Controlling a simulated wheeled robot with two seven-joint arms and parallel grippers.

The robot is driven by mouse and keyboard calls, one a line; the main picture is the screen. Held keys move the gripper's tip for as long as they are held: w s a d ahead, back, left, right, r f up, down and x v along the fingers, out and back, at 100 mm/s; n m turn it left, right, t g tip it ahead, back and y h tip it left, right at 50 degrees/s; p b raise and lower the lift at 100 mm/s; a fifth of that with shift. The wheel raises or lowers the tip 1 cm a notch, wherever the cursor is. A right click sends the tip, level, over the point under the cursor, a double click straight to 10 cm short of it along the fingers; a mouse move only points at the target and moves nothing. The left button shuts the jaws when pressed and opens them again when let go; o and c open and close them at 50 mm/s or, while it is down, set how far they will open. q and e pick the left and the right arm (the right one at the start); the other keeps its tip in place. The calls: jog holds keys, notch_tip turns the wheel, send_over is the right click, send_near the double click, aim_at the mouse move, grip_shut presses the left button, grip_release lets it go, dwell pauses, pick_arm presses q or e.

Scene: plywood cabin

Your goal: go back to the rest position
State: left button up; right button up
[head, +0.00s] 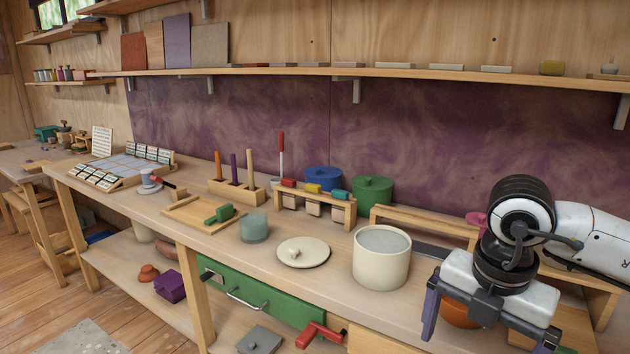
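My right gripper (487,340) is at the lower right in the head view, reaching in from the right edge above the front of the workbench (225,262). The fingertips are near the bottom edge of the picture. An orange pot (458,314) shows partly behind the gripper. My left gripper is not in view.
A cream pot (381,265) stands just left of my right gripper, with a round lid (303,252) beside it. Wooden frames (424,229) stand behind the gripper. A green drawer (262,298) and a red crank (320,335) are below the bench top.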

jog(key=s+a+f+n+g+y, duration=0.25)
jog(key=s+a+y, duration=0.25)
jog(key=a, duration=0.6)
jog(key=s+a+f+n+g+y, duration=0.1)
jog(key=s+a+n+g+y, duration=0.3)
jog(key=a, duration=0.7)
jog(key=a+r+m+t+y, duration=0.5)
jog(key=a+r+m+y, duration=0.3)
jog(key=y, duration=0.4)
jog(key=w+d+f+m+t+h, duration=0.45)
jog(key=w+d+m+t, duration=0.4)
jog(key=m+t, duration=0.55)
jog(key=d+f+m+t+h, duration=0.2)
jog(key=d+f+m+h, duration=0.4)
jog(key=f, duration=0.6)
jog(key=s+d+f+m+g+h, duration=0.1)
jog(key=s+d+f+g+h, duration=0.2)
jog(key=s+f, duration=0.5)
jog(key=s+d+f+m+g+h, duration=0.2)
jog(key=s+d+f+g+h, duration=0.2)
jog(key=f, duration=1)
jog(key=s+d, duration=0.2)
jog(key=s, duration=0.2)
jog(key=shift+f, duration=0.2)
